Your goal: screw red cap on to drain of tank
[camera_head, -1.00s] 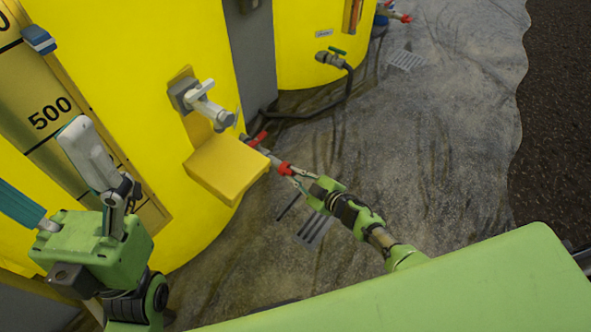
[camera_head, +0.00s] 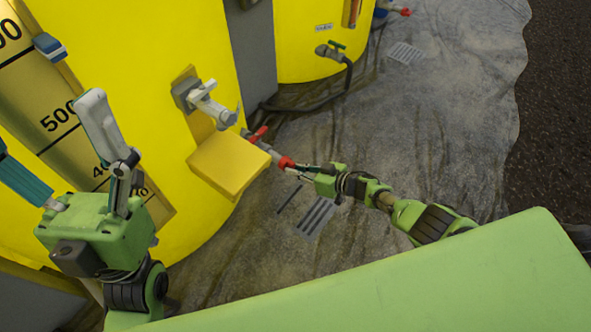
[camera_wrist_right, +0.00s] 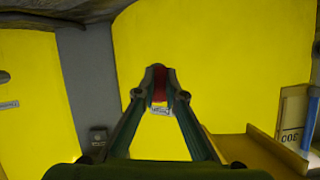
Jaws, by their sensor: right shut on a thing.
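The yellow tank (camera_head: 200,60) fills the left and middle of the head view. Its drain (camera_head: 258,147), a grey pipe with a red valve lever, sticks out low behind the yellow ledge. The red cap (camera_head: 286,163) is at the drain's outer end; I cannot tell whether it is threaded on. My right gripper (camera_head: 289,167) is shut on the cap. The right wrist view shows both fingers meeting at the red cap (camera_wrist_right: 159,78), with the drain hidden behind it. My left gripper (camera_head: 75,160) is open and empty in front of the tank's scale.
A yellow ledge (camera_head: 229,166) juts out just left of the drain, below a grey tap (camera_head: 211,104). The grey ground sheet (camera_head: 420,120) to the right is mostly clear.

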